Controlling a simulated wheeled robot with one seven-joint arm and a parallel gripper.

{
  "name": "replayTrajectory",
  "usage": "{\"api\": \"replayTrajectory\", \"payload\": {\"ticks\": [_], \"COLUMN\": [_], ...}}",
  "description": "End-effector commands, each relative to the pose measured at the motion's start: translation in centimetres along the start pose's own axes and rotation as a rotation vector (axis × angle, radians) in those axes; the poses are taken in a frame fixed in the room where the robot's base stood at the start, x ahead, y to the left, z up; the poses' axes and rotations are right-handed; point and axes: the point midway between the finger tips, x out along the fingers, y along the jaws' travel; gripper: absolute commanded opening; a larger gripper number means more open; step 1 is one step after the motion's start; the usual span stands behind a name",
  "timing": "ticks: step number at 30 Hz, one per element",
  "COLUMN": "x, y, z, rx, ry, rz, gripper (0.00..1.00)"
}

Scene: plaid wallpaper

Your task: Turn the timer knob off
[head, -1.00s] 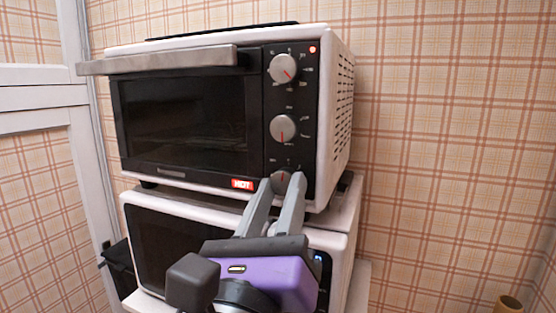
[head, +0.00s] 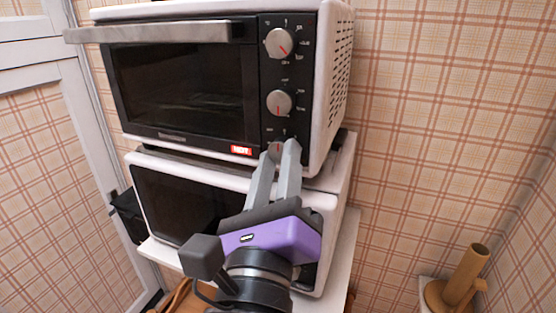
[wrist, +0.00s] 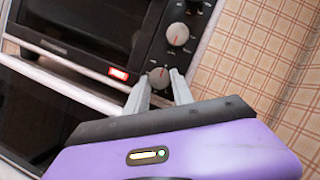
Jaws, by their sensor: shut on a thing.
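The white toaster oven has a black control panel with a column of three round silver knobs. The lowest knob (head: 276,147), taken as the timer knob, is partly hidden by my fingers in the head view. It shows more fully in the wrist view (wrist: 158,77), with a reddish pointer mark close to upright. My gripper (head: 278,150) reaches up from below, its two grey fingers on either side of this knob and closed on it. In the wrist view my gripper (wrist: 161,75) has one finger left and one right of the knob.
The middle knob (head: 279,103) and top knob (head: 279,42) are above. The oven door handle (head: 160,32) juts out at upper left. A red HOT label (head: 241,150) is left of the lowest knob. A second white appliance (head: 322,205) stands underneath. A brown cylindrical object (head: 468,268) is at lower right.

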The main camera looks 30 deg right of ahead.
Motion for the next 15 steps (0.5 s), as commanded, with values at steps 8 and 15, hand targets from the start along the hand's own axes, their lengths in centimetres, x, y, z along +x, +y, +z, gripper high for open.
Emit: {"api": "replayTrajectory", "payload": {"ticks": [8, 15], "x": [-0.02, -0.05], "y": [0.05, 0.04], "z": [-0.02, -0.03], "rx": [-0.001, 0.0], "ry": [0.0, 0.0], "rz": [0.001, 0.0], "gripper": [0.5, 0.5]}}
